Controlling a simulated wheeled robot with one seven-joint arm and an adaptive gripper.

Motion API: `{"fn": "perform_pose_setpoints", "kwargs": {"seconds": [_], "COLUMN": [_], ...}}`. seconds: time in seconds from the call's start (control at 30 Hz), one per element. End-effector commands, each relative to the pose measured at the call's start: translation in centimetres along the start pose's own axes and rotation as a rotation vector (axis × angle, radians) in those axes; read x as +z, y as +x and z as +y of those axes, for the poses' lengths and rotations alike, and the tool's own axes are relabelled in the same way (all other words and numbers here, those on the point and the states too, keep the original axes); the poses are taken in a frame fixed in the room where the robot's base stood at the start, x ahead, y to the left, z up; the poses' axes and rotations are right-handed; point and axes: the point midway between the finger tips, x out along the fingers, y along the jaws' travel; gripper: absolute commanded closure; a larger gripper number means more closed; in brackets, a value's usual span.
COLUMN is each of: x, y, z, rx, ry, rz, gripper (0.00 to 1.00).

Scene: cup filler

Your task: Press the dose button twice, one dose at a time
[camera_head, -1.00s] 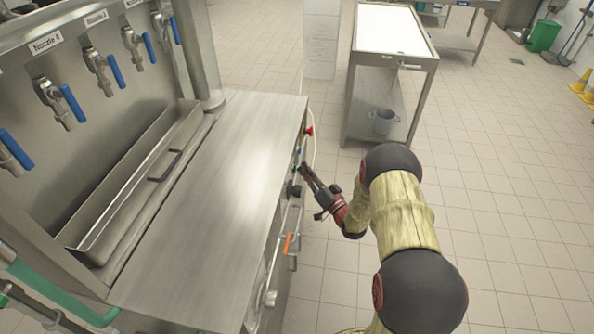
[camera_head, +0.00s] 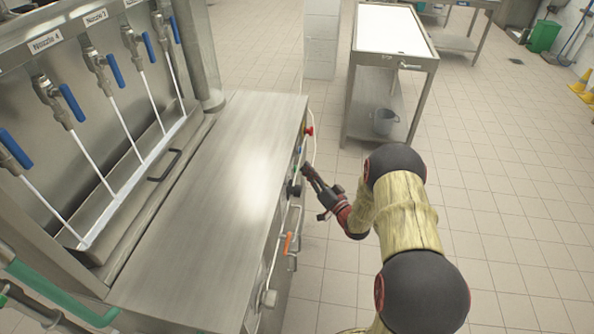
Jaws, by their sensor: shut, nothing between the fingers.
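The filler's front panel runs down the right side of the steel counter (camera_head: 212,190). A small green button (camera_head: 296,168) shows on the panel's edge, with a red knob (camera_head: 309,131) farther back and a dark knob (camera_head: 293,190) nearer. Which one is the dose button cannot be read from here. My gripper (camera_head: 306,168) is shut and empty, its tips pointing at the panel close beside the green button. A small gap seems to show, but contact is hard to judge. White streams (camera_head: 92,160) run from the nozzles (camera_head: 52,100) into the steel trough (camera_head: 165,180).
An orange-handled valve (camera_head: 287,243) and pipes stick out of the panel nearer to me. A steel table (camera_head: 432,62) with a bucket (camera_head: 384,121) below stands behind.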

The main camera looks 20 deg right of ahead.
Motion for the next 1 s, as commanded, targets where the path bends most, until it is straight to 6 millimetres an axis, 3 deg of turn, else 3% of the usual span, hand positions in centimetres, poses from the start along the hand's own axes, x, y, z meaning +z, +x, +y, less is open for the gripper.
{"fn": "perform_pose_setpoints", "kwargs": {"seconds": [0.27, 1.0], "x": [-0.1, -3.0], "y": [-0.1, -4.1], "z": [0.1, 3.0], "rx": [0.0, 0.0], "ry": [0.0, 0.0], "rz": [0.0, 0.001], "gripper": [1.0, 1.0]}}
